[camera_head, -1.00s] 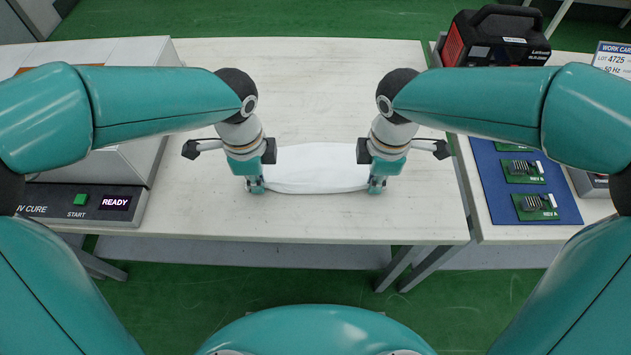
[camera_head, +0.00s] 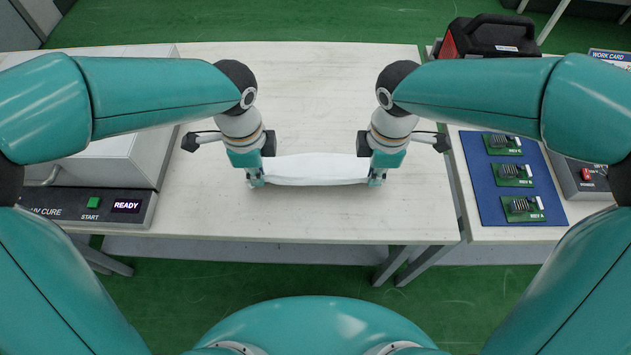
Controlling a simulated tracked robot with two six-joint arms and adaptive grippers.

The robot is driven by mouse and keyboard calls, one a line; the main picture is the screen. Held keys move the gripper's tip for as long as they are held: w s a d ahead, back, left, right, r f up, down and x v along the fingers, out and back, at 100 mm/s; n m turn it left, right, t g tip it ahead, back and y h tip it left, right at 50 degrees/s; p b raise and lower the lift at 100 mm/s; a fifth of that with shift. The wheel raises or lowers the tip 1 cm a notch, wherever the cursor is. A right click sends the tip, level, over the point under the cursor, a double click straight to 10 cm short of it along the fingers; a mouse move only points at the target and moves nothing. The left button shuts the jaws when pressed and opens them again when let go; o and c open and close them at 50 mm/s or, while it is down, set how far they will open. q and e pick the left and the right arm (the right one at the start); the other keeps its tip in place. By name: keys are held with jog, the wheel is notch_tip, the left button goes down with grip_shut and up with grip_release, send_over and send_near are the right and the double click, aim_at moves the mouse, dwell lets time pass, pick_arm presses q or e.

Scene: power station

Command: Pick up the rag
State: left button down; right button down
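A white rag (camera_head: 316,170) is stretched between my two grippers over the white table (camera_head: 310,100), with its middle sagging slightly. My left gripper (camera_head: 256,182) points down and is shut on the rag's left end. My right gripper (camera_head: 376,182) points down and is shut on its right end. The rag appears to be a little above the tabletop, but the exact gap is hard to tell. The fingers hide the gripped ends.
A UV cure unit (camera_head: 100,205) reading READY stands at the left. On the right table, a blue mat (camera_head: 515,213) holds green circuit boards (camera_head: 522,209), with a black and red case (camera_head: 490,38) behind. The middle table is clear around the rag.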

jog(key=shift+r, duration=0.1)
